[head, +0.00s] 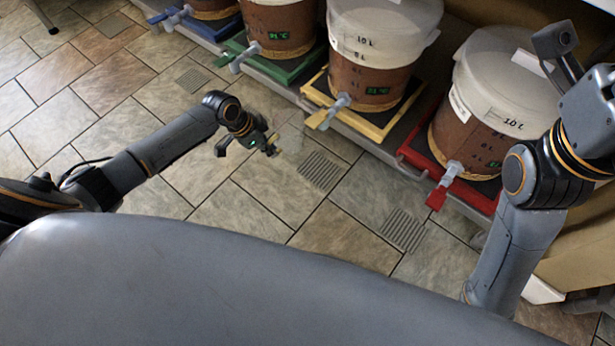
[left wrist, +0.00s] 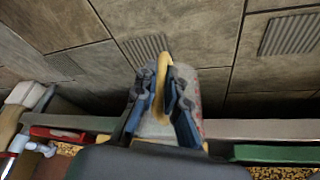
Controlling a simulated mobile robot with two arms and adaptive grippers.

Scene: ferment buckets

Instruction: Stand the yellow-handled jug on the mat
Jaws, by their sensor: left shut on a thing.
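My left gripper (head: 268,147) is shut on the yellow handle of a clear jug. The jug's see-through body (head: 291,140) is faint in the head view, in front of the yellow bucket stand. In the left wrist view the yellow handle (left wrist: 162,72) stands between the fingers, and the pale body (left wrist: 213,88) shows behind and right of them. Grey ribbed mats lie flat on the floor; the nearest (head: 321,170) is just right of the jug in the head view. Part of my right gripper (head: 556,42) shows at the upper right; its jaws are unclear.
White-lidded buckets with taps stand in a row on blue, green, yellow (head: 375,125) and red (head: 440,178) stands along a low ledge. The yellow tap (head: 326,113) juts out near the jug. Another ribbed mat (head: 403,230) lies farther right. The tiled floor in front is clear.

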